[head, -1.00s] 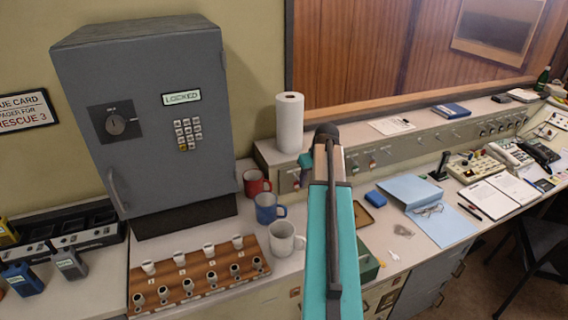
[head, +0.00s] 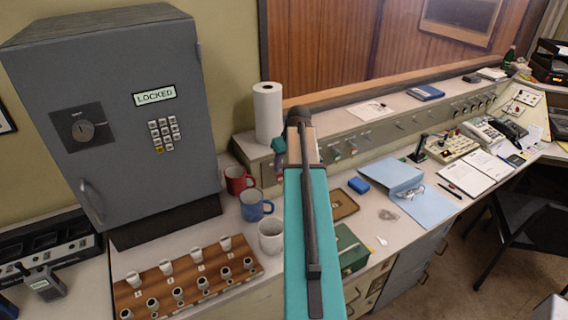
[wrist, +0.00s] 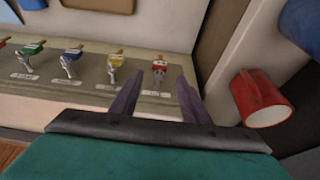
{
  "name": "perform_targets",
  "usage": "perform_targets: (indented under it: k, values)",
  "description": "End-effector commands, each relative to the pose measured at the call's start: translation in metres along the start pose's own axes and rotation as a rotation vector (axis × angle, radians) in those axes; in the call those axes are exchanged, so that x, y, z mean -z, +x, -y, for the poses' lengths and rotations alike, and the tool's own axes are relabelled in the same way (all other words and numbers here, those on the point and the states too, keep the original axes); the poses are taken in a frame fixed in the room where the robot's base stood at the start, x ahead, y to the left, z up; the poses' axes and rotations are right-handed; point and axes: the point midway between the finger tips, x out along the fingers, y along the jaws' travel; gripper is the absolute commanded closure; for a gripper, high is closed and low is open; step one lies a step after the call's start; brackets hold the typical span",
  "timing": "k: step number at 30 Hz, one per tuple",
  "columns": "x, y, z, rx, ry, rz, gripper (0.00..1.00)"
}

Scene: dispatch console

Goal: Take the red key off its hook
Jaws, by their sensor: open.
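The red key (wrist: 160,68) hangs at the right end of a row of keys in the wrist view, above a small white label. My gripper (wrist: 158,82) is open and empty. Its two dark fingers point toward the row, one on each side of the red key in the picture. I cannot tell how far short of the key the tips are. In the head view, my teal arm covers much of the panel's left end. The red key cannot be made out there.
A yellow key (wrist: 115,66), a blue key (wrist: 72,58) and a green key (wrist: 33,54) hang left of the red one. A red mug (wrist: 262,98) is close to the right finger. A paper roll (head: 268,112) stands on the ledge, and a grey safe (head: 110,120) stands left.

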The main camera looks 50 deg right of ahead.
Motion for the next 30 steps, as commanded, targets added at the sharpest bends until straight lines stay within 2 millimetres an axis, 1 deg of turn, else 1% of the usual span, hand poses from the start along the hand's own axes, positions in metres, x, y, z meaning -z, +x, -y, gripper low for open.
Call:
perform_targets:
  k: [30]
  values:
    - [0.000, 0.076, 0.002, 0.001, -0.002, 0.000, 0.58]
